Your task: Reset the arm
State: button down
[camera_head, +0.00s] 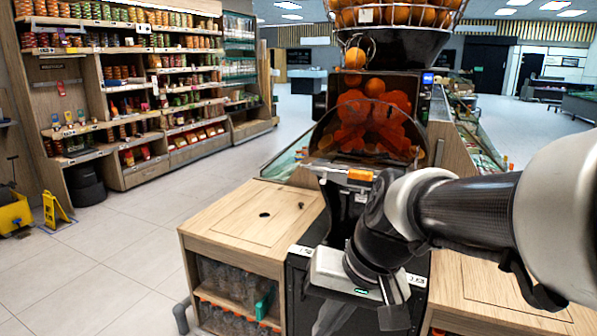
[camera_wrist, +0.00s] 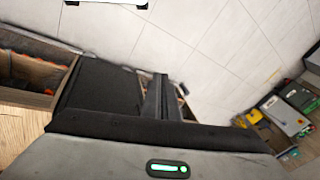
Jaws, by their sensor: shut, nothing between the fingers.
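My arm reaches in from the right edge in the head camera view and bends down in front of the orange juicer (camera_head: 368,120). My gripper hangs low at the end of the arm, in front of the dark stand under the juicer. Its fingers point downward and are partly hidden by my own wrist. In the wrist view my gripper (camera_wrist: 161,97) shows as dark fingers held together, above the pale floor. It is shut and empty.
A wooden counter (camera_head: 253,222) with bottles on the shelf below stands left of the juicer. Another wooden counter (camera_head: 490,290) lies right, under my arm. Stocked shelves (camera_head: 130,80) and a yellow floor sign (camera_head: 55,211) are at left. Tiled floor (camera_head: 100,265) between is clear.

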jog(key=s+d+r+t+h+p, duration=0.1)
jog(key=s+d+r+t+h, duration=0.3)
jog(key=s+d, duration=0.45)
notch_tip(320, 180, up, 21)
jog(key=w+d+p, duration=0.1)
jog(key=w+p, duration=0.1)
jog(key=p, duration=1.7)
jog(key=shift+d+n+g+y+p, duration=0.15)
jog(key=shift+n+g+y+p, duration=0.15)
jog(key=shift+g+p, duration=0.1)
jog(key=shift+w+f, duration=0.1)
